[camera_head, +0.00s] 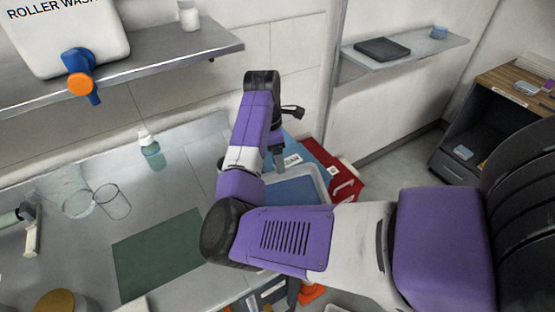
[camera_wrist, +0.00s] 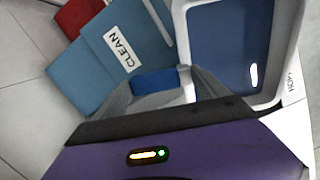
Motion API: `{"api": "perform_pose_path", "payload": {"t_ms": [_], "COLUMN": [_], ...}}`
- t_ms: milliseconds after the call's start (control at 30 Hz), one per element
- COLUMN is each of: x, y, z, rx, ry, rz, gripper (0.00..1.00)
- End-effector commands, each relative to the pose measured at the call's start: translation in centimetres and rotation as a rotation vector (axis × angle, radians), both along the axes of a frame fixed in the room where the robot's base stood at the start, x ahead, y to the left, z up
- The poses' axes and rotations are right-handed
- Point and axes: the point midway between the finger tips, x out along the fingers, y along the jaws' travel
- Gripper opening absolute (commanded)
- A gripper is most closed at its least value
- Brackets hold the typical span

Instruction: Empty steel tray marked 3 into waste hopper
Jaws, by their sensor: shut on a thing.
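In the wrist view my gripper (camera_wrist: 160,88) shows as two grey fingers. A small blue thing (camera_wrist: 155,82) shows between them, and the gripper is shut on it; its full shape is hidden. I cannot make out a steel tray marked 3 or a waste hopper in either view.
A blue box marked CLEAN (camera_wrist: 110,58) lies beside a white-rimmed tub with a blue inside (camera_wrist: 228,45). A red box (camera_head: 335,165) stands behind. A green mat (camera_head: 160,252), glass vessels (camera_head: 113,203) and a pump bottle (camera_head: 152,153) are on the bench, under a shelf (camera_head: 165,60).

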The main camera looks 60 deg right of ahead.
Motion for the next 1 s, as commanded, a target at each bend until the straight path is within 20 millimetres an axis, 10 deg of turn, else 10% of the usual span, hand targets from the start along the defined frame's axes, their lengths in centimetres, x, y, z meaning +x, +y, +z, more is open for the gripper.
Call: {"api": "perform_pose_path", "payload": {"t_ms": [1000], "x": [2.0], "y": [3.0], "z": [6.3], "rx": [-0.344], "ry": [0.231], "rz": [0.004], "gripper": [0.43]}}
